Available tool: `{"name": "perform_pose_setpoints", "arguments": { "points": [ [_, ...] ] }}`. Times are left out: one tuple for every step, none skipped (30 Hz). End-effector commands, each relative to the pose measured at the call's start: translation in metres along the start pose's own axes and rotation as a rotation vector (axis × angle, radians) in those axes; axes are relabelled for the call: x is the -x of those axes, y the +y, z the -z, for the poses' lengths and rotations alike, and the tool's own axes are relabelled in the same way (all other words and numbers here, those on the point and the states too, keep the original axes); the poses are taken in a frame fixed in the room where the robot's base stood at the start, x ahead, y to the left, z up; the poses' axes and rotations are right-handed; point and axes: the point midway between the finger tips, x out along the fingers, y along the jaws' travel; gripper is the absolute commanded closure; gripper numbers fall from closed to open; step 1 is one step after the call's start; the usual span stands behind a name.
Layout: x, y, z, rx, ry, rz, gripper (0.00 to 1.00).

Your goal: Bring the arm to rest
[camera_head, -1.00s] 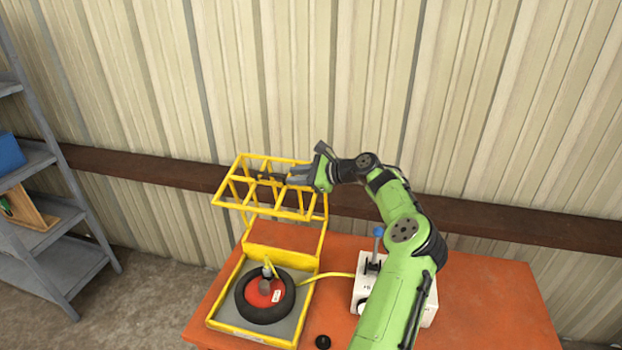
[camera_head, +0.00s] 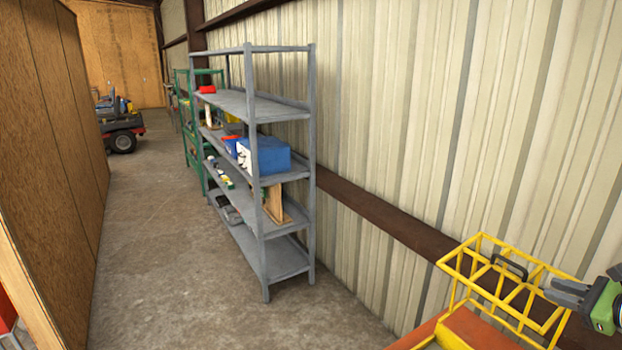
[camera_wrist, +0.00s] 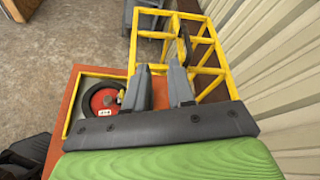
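My gripper (camera_head: 560,292) is at the right edge of the head view, at the right side of a yellow barred cage (camera_head: 478,293). In the wrist view my gripper (camera_wrist: 160,77) has two grey fingers standing apart, with nothing seen between them. The cage (camera_wrist: 221,68) lies just beyond the fingertips, with a dark handle-like piece (camera_wrist: 182,50) on it. I cannot tell whether the fingers touch the bars. Most of my green arm is out of the head view.
The orange table (camera_wrist: 58,135) bears a yellow-framed tray with a black-and-red wheel (camera_wrist: 103,101). A grey shelf (camera_head: 279,258) with a blue box (camera_head: 270,157) stands by the ribbed wall. Open floor (camera_head: 170,255) runs between the shelf and a wooden partition (camera_head: 50,130).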

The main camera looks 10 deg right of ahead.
Motion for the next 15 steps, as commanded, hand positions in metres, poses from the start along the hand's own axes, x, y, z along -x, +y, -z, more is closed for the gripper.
{"name": "perform_pose_setpoints", "arguments": {
  "points": [
    [-0.015, 0.008, -0.013, 0.043, 0.008, -0.042, 0.77],
    [-0.026, 0.016, -0.021, 0.080, 0.018, -0.076, 0.77],
    [-0.044, 0.029, -0.035, 0.140, 0.033, -0.130, 0.77],
    [-0.057, 0.041, -0.046, 0.191, 0.048, -0.176, 0.77],
    [-0.071, 0.054, -0.057, 0.248, 0.063, -0.225, 0.77],
    [-0.087, 0.073, -0.072, 0.328, 0.081, -0.290, 0.77],
    [-0.098, 0.088, -0.083, 0.390, 0.095, -0.338, 0.77],
    [-0.108, 0.104, -0.093, 0.454, 0.109, -0.387, 0.77],
    [-0.120, 0.126, -0.107, 0.543, 0.127, -0.453, 0.77],
    [-0.127, 0.143, -0.117, 0.614, 0.140, -0.502, 0.77],
    [-0.134, 0.161, -0.126, 0.686, 0.153, -0.553, 0.77],
    [-0.139, 0.186, -0.139, 0.790, 0.170, -0.618, 0.77],
    [-0.141, 0.204, -0.147, 0.864, 0.182, -0.664, 0.77],
    [-0.141, 0.221, -0.155, 0.940, 0.194, -0.707, 0.77],
    [-0.139, 0.242, -0.165, 1.038, 0.206, -0.760, 0.77]
  ]
}}
